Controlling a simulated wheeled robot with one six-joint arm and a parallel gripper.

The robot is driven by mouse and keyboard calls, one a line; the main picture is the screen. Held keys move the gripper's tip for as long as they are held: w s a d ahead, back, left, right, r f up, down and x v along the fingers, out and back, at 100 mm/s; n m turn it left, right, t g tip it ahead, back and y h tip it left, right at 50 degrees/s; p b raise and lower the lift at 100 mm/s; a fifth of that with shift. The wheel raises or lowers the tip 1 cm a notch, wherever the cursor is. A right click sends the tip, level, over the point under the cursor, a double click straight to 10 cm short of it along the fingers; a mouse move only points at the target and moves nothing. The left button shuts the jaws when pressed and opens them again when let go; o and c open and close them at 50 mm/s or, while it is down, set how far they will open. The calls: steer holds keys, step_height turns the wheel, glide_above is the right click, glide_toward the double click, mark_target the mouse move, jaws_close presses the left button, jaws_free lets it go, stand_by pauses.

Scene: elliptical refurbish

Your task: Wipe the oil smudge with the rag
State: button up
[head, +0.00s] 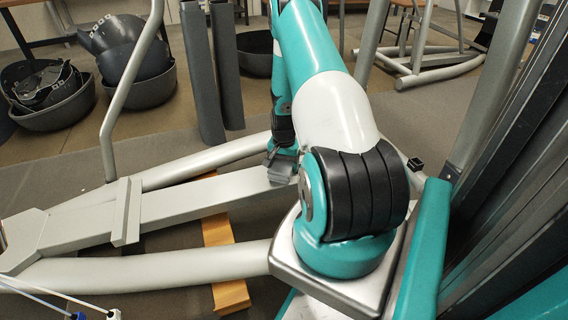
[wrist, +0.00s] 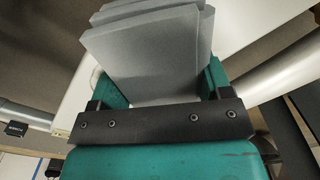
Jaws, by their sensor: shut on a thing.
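My gripper (wrist: 160,86) is shut on a grey folded rag (wrist: 145,48), which stands in several flat layers between the teal fingers in the wrist view. In the head view, my gripper (head: 284,153) points down at the right end of a light grey beam (head: 205,201) of the elliptical frame. A small grey part of the rag (head: 282,172) shows there, at or just above the beam; I cannot tell whether it touches. I see no oil smudge in either view; the rag and my arm hide part of the beam.
Grey tubes (head: 165,268) run along both sides of the beam. A wooden block (head: 218,234) lies under the frame. Two dark upright covers (head: 204,80) stand behind the beam. Dark tubs (head: 50,98) with parts sit at the back left. Open floor lies behind the frame.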

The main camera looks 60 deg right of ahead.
steer(key=shift+f, duration=0.2)
steer(key=shift+s+d+r, duration=0.1)
steer(key=shift+s+d, duration=1.15)
steer(key=shift+d, duration=0.2)
steer(key=shift+s+d+f, duration=0.1)
steer(key=shift+s+d, duration=1.15)
steer(key=shift+d, duration=0.2)
steer(key=shift+s+d+f, duration=0.1)
steer(key=shift+s+d, duration=1.1)
steer(key=shift+d, duration=0.25)
steer(key=shift+s+d, duration=1.25)
steer(key=shift+d, duration=0.2)
steer(key=shift+r+p, duration=0.1)
steer(key=shift+p, duration=0.3)
